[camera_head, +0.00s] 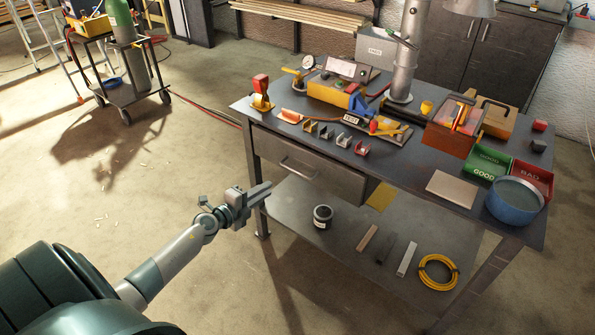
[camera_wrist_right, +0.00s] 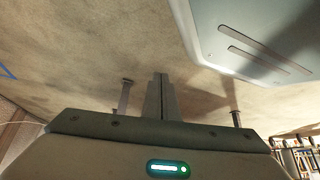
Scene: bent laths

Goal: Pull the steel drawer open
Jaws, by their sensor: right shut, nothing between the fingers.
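The steel drawer (camera_head: 335,180) sits under the left part of the workbench top in the head view. Its front looks flush with the bench, so it appears closed. A bar handle (camera_head: 298,168) runs across its front. My left gripper (camera_head: 264,191) is in front of the bench, left of and lower than the handle in the picture, apart from it. Whether its fingers are parted is too small to tell. My right gripper (camera_wrist_right: 160,76) shows in the right wrist view with its fingers together and empty, over bare floor; the drawer is not seen there.
The workbench top (camera_head: 400,165) holds a gauge, small clamps, a green bin (camera_head: 487,162), a red bin (camera_head: 526,178) and a blue bowl (camera_head: 515,200). The lower shelf (camera_head: 300,225) carries a dark tin (camera_head: 323,216), bars and a yellow coil (camera_head: 437,272).

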